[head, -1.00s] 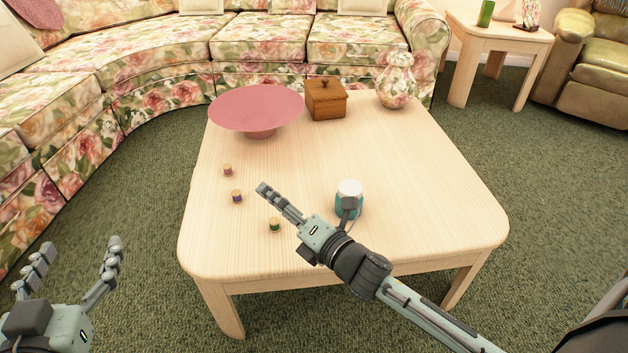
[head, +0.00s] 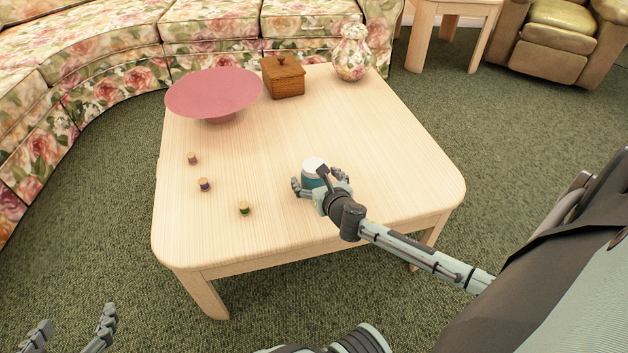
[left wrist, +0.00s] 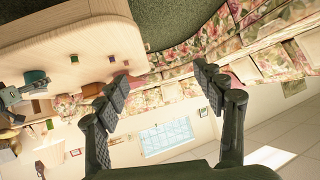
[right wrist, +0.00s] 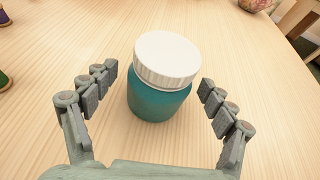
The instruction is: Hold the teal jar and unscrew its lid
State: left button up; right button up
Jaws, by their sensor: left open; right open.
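The teal jar (right wrist: 158,104) stands upright on the table with its white ribbed lid (right wrist: 167,58) on top. In the head view the jar (head: 310,182) and its lid (head: 314,164) are partly covered by my right gripper (head: 317,183). In the right wrist view my right gripper (right wrist: 156,88) is open, one finger on each side of the jar, with a gap showing on both sides. My left gripper (head: 72,327) is open and empty, low at the lower left of the head view, off the table. Its fingers (left wrist: 160,82) also show spread in the left wrist view.
The light wooden table (head: 330,110) also bears a pink bowl (head: 213,95), a wooden box (head: 283,76), a floral vase (head: 352,54) and three small spools (head: 204,184) to the left of the jar. The table's front middle is clear. A floral sofa (head: 110,60) stands behind.

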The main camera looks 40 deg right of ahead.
jog(key=shift+w+d+f, duration=0.1)
jog(key=shift+w+f, duration=0.1)
jog(key=shift+w, duration=0.3)
pick_arm(q)
jog(key=shift+w+d+r+t+h, duration=0.3)
jog(key=shift+d+r+t, duration=0.1)
jog(key=shift+d+r, duration=0.1)
pick_arm(e)
jog(key=shift+c, duration=0.5)
jog(key=c, duration=1.2)
pick_arm(q)
jog(key=shift+a, duration=0.1)
pick_arm(e)
jog(key=shift+r, duration=0.15)
